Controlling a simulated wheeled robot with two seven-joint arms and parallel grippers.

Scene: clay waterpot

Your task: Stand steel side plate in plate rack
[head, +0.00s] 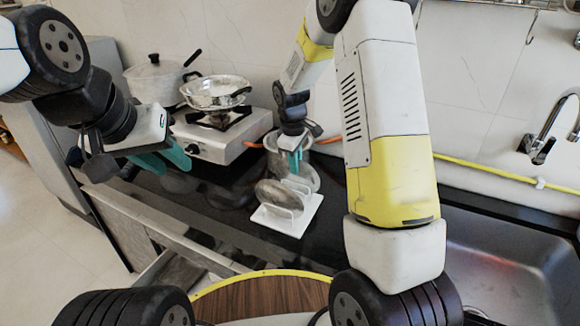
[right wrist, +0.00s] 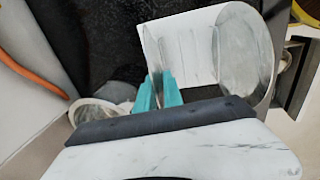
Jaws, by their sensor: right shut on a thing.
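The white plate rack (head: 298,226) stands on the dark counter. A round grey plate (head: 276,197) stands on edge in it. In the right wrist view the rack (right wrist: 185,40) lies beyond the fingertips, with a shiny round plate (right wrist: 245,60) upright to the right. My right gripper (head: 295,163) is at the rack's far side, shut on a thin steel thing, apparently the steel side plate (head: 309,179). Whether its lower edge touches the rack is hidden. My left gripper (head: 163,161) hangs open and empty over the counter, left of the rack.
A stove (head: 215,140) with a steel pan (head: 215,92) stands behind on the left, beside a lidded pot (head: 155,80). A steel vessel (head: 274,143) stands close behind the rack. A sink (head: 510,260) is at the right. The counter left of the rack is mostly clear.

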